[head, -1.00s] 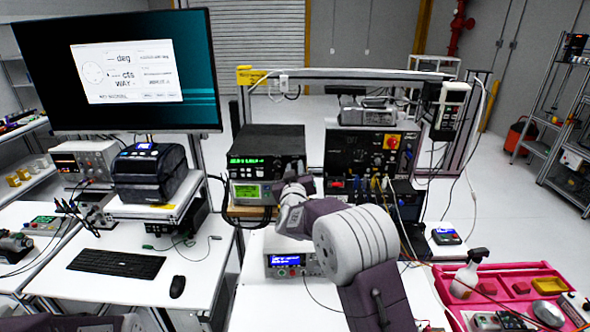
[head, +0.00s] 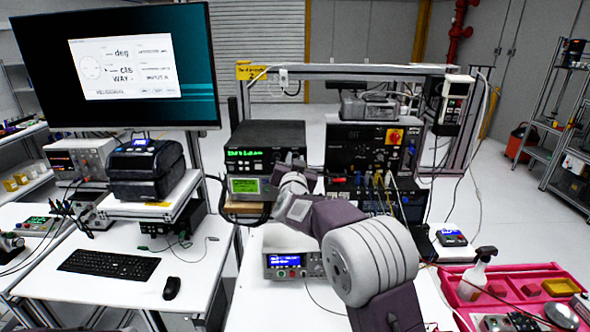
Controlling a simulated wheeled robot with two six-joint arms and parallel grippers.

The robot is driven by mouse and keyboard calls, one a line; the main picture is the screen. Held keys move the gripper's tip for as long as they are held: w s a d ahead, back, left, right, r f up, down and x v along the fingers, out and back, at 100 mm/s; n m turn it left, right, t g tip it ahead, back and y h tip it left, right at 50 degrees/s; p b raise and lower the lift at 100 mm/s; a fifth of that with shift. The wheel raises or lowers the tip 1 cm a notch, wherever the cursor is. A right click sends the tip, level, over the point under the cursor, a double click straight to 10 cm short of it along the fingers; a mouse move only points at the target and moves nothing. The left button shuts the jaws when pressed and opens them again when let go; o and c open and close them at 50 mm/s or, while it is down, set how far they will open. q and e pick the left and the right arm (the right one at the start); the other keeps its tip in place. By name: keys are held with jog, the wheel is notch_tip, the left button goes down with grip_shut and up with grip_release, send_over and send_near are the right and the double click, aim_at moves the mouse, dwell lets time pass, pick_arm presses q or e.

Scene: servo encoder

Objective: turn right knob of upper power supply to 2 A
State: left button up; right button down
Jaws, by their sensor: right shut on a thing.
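The upper power supply (head: 262,136) is a black box with a green lit display (head: 246,153), in the middle of the head view on top of a stack. Its digits are too small to read. My right gripper (head: 291,166) is at the right end of its front panel, shut on what appears to be the right knob. The knob and fingertips are largely hidden by my own wrist, so the knob's angle cannot be seen. My left gripper is not in view.
A unit with a bright green screen (head: 245,186) sits directly below. A black panel with a red knob (head: 365,146) and plugged cables stands to the right. A pink tray (head: 520,275) is at the right.

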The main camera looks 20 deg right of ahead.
jog(key=shift+f+m+b, duration=0.2)
jog(key=shift+m+b, duration=1.1)
jog(key=shift+m, duration=0.9)
jog(key=c, duration=1.2)
grip_release()
jog(key=shift+s+r, duration=0.1)
jog(key=shift+c, duration=0.2)
jog(key=shift+r, duration=0.1)
